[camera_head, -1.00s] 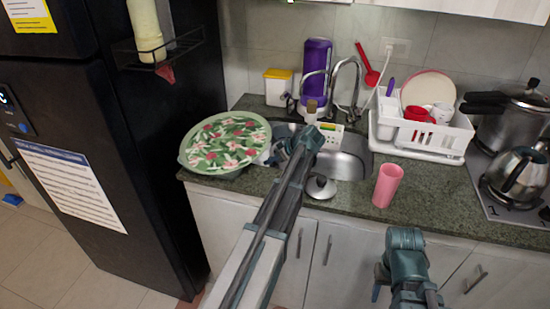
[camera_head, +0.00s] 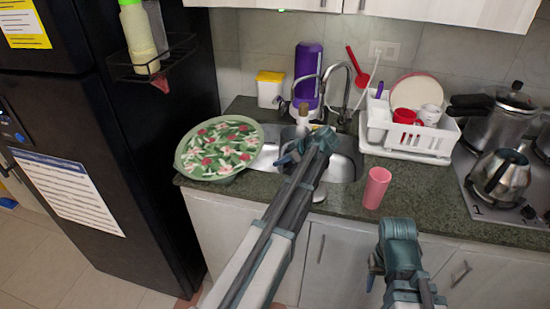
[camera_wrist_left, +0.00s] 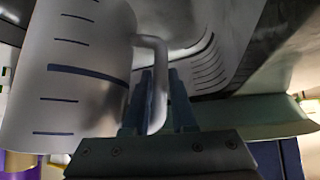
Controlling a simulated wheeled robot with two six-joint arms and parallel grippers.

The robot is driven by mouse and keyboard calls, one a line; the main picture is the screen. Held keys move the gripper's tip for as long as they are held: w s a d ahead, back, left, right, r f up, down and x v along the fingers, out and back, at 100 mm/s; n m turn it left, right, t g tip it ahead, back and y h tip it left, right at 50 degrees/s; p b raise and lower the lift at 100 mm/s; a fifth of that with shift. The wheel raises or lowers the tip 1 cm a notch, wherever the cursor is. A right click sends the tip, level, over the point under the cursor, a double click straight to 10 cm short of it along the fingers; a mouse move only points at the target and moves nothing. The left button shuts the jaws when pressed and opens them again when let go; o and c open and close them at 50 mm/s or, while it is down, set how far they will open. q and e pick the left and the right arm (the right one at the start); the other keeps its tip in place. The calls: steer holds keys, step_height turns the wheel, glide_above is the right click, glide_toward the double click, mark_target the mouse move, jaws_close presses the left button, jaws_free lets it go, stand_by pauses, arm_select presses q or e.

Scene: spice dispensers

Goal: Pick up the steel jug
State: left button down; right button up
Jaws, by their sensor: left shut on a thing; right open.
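The steel jug (camera_wrist_left: 75,75) fills the left of the left wrist view. It is pale grey metal with dark measuring lines and a bent handle (camera_wrist_left: 152,42). My left gripper (camera_wrist_left: 160,100) is shut on that handle, one finger on each side. In the head view my left gripper (camera_head: 288,157) is over the sink, and my own arm and gripper largely hide the jug. My right gripper (camera_head: 374,275) is low in front of the counter, away from the jug; its jaws are open and barely visible.
The sink (camera_head: 346,166) holds the middle of the counter, with a tall tap (camera_head: 352,85) behind. A floral tray (camera_head: 205,150) lies left. A pink cup (camera_head: 376,187), white dish rack (camera_head: 420,140) and steel kettle (camera_head: 500,178) stand right. Counter between cup and kettle is clear.

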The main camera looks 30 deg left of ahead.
arm_select(q)
steer(key=d+r+p, duration=0.3)
steer(key=d, duration=0.3)
steer(key=shift+s+d+r, duration=0.15)
steer(key=shift+s+r, duration=0.05)
steer(key=shift+s, duration=0.15)
steer(key=shift+d, duration=0.1)
steer(key=shift+r+t+p, duration=0.5)
steer(key=shift+r+p, duration=0.05)
stand_by(0.3)
steer(key=shift+r, duration=0.1)
